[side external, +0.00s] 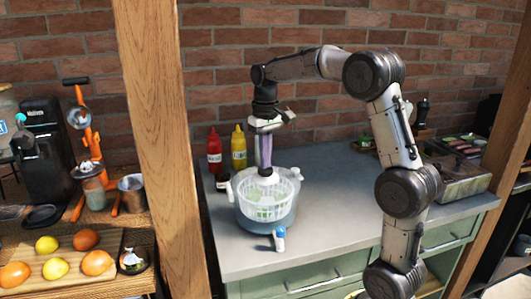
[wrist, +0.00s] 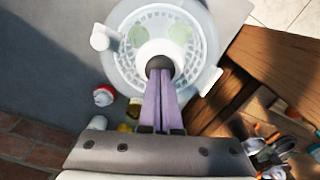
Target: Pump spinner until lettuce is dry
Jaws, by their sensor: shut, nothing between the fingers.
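The salad spinner (side external: 282,219) stands upright on the grey counter, with a white slotted basket and a bluish outer bowl. Pale green lettuce (side external: 262,212) shows faintly inside it, and green patches show through the clear lid (wrist: 120,65) in the wrist view. My gripper (side external: 265,173) points straight down over the centre of the lid. Its purple fingers are shut together with nothing between them. In the wrist view the fingertips (wrist: 160,66) are at the dark centre of the white pump knob (wrist: 150,50); they appear to touch it. The fingertips hide part of the knob.
A red bottle (side external: 214,150) and a yellow bottle (side external: 238,148) stand close behind the spinner. A small blue-and-white bottle (side external: 280,240) is in front. A wooden post (side external: 165,130) rises at the left. The counter (side external: 335,205) is clear to the right.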

